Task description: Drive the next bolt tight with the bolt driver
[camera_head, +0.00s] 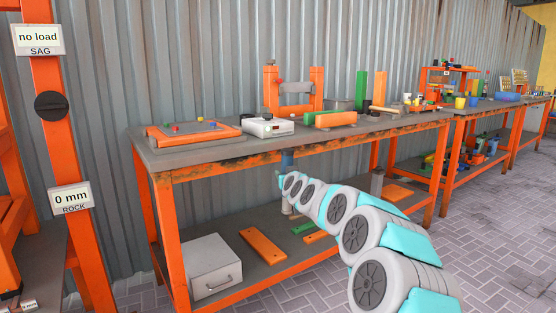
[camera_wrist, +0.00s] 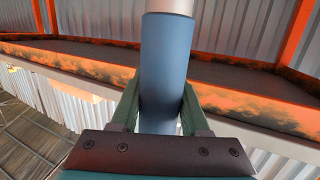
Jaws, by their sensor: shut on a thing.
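My gripper (camera_wrist: 160,100) is shut on a blue cylinder with a pale upper end, seemingly the bolt driver (camera_wrist: 167,65). It stands roughly upright between the two green fingers in the wrist view. In the head view the bolt driver (camera_head: 287,159) shows at the end of my arm, in front of the bench's front edge. My gripper (camera_head: 284,182) is small and partly hidden there by my arm. The driver's working tip cannot be made out. No bolt can be picked out for certain in either view.
The orange-legged workbench (camera_head: 185,160) carries an orange tray (camera_head: 192,133) with small coloured pieces, a white device (camera_head: 268,127), an orange frame (camera_head: 317,88) and upright boards. A grey box (camera_head: 215,265) and boards lie on its lower shelf. Open paved floor lies at right.

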